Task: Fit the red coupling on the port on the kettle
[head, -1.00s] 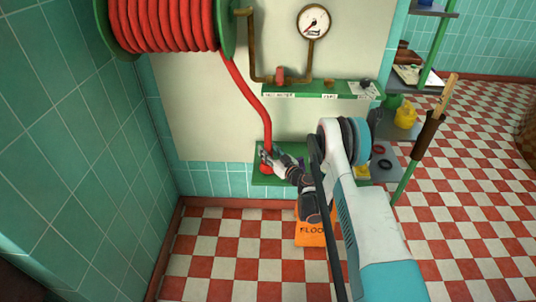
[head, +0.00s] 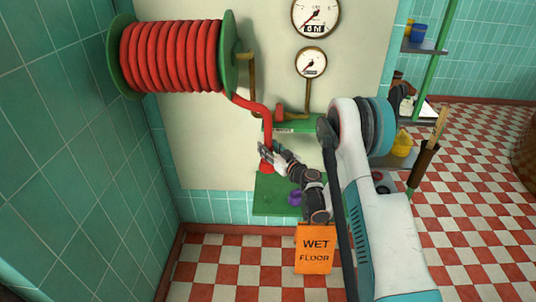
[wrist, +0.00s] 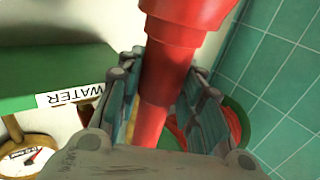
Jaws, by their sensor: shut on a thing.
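The red coupling (head: 266,166) is on the end of the red hose (head: 267,122), which comes down from the reel. My gripper (head: 268,155) is shut around it and holds it above the lower green shelf (head: 268,205). In the wrist view, the wide red coupling (wrist: 185,22) sticks out past the fingers of my gripper (wrist: 165,88), with the narrower hose running back between them. A brown, rounded object (head: 527,142) is cut off at the right edge of the head view; I cannot tell if it is the kettle. No port shows.
The hose reel (head: 172,55) hangs on the wall at upper left. An upper green shelf (head: 300,125) and gauges (head: 316,15) are near my arm. An orange wet-floor sign (head: 315,250) stands below. A broom-like handle (head: 425,155) stands at right. Checkered floor at right is open.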

